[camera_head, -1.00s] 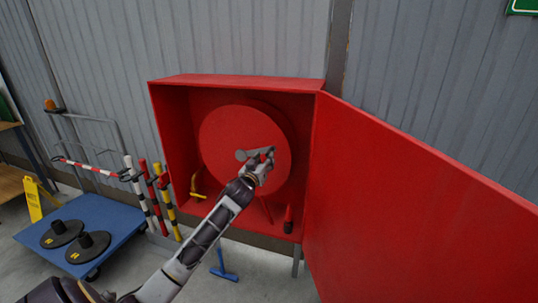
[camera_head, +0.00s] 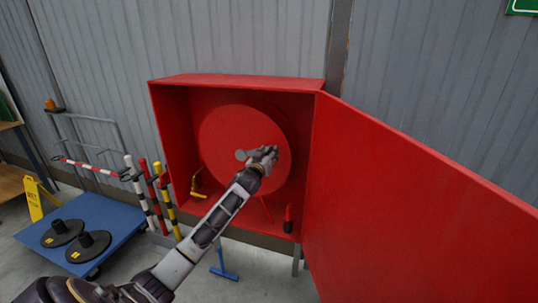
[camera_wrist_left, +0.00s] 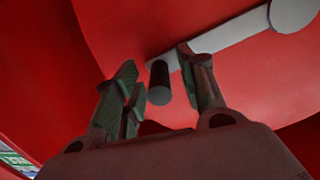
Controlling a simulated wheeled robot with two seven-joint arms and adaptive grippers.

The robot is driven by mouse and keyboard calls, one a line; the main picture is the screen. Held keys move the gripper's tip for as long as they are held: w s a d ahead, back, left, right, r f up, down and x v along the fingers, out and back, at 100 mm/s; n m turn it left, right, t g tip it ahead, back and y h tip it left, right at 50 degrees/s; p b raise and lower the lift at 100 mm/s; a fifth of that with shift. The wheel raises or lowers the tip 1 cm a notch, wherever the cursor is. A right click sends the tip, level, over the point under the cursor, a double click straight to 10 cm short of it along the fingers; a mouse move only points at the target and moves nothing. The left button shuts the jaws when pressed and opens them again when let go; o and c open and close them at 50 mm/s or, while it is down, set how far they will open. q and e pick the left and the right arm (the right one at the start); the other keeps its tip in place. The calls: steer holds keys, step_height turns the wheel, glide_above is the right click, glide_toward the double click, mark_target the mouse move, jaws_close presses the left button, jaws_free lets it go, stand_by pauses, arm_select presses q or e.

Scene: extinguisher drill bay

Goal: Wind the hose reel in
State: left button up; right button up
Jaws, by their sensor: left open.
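The red hose reel (camera_head: 228,134) is a round disc inside the open red cabinet (camera_head: 174,130). Its grey crank arm (camera_wrist_left: 235,33) runs from a round hub (camera_wrist_left: 292,14) at the upper right in the left wrist view. A dark, round-ended crank handle (camera_wrist_left: 160,84) sticks out from the arm's other end. My left gripper (camera_head: 267,153) is in front of the reel, right of the hub in the head view. It is open, with the handle between its fingers (camera_wrist_left: 157,66). Gaps show beside the handle. My right gripper is not in view.
The cabinet door (camera_head: 400,190) stands open to the right. A yellow fitting (camera_head: 197,186) and a small dark-and-red item (camera_head: 288,219) are low in the cabinet. Striped posts (camera_head: 157,195) and a blue trolley (camera_head: 115,218) stand at the left.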

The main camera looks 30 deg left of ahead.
arm_select(q)
steer(key=shift+c, duration=0.5)
jaws_close()
steer(key=shift+r, duration=0.15)
